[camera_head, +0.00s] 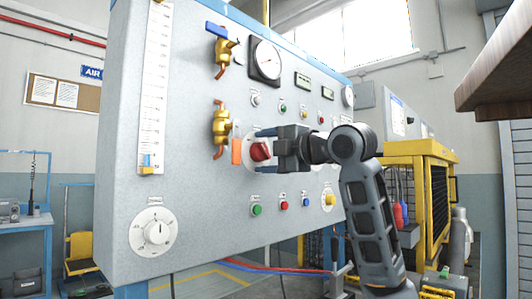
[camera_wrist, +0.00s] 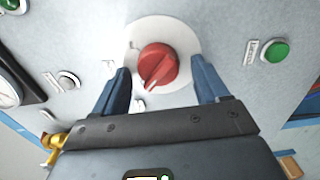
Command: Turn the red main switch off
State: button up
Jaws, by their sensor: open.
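The red main switch (camera_head: 260,151) is a round red knob on a pale round plate, near the middle of the grey panel (camera_head: 200,215). It also shows in the wrist view (camera_wrist: 158,66), with a light mark along its handle pointing toward the lower left. My gripper (camera_head: 262,147) is in front of the switch. In the wrist view my gripper (camera_wrist: 163,84) is open, with one blue finger on each side of the knob. Gaps show between both fingers and the knob, so it is not gripped. In the head view, my gripper partly hides the plate.
A brass valve with an orange handle (camera_head: 236,151) is close to the left of the switch. A green button (camera_head: 257,210) and a red button (camera_head: 284,206) are below. A white dial (camera_head: 153,232) is at lower left. A wooden edge (camera_head: 495,70) juts in at upper right.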

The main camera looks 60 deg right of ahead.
jog(key=shift+s, duration=0.1)
jog(key=v, duration=0.7)
jog(key=shift+s, duration=0.3)
jog(key=shift+a, duration=0.1)
